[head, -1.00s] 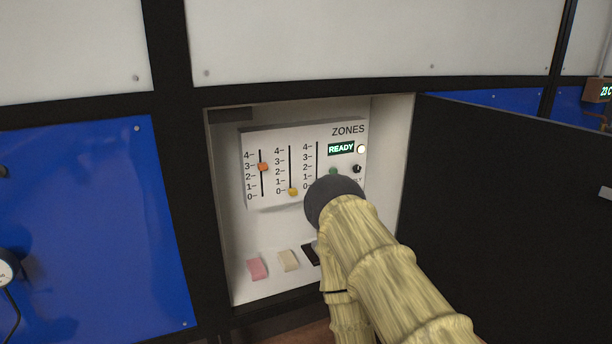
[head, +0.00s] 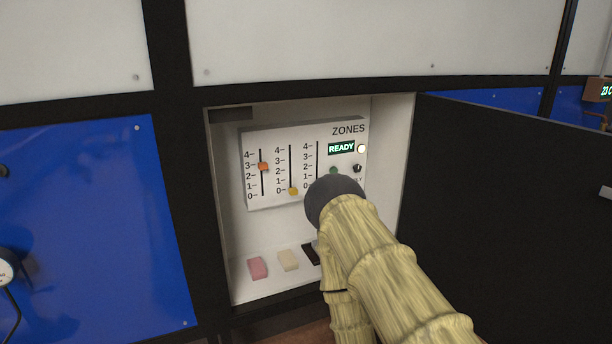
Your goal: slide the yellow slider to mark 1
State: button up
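The yellow slider (head: 293,191) sits at the bottom of the middle slot on the white ZONES panel (head: 262,205), level with mark 0. Mark 1 is the line just above it. An orange slider (head: 263,167) stands near mark 3 in the left slot.
The panel is inside a white recess with a dark open door (head: 510,200) on the right. A READY display (head: 341,149), a lit lamp (head: 361,149) and a black knob (head: 357,168) are on the panel. A pink block (head: 258,268) and a cream block (head: 288,260) lie on the recess floor.

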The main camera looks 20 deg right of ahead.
aim_at(293, 191)
jog(key=k, duration=0.5)
jog(key=z, duration=0.55)
jog(key=i, duration=1)
jog(key=u, duration=0.65)
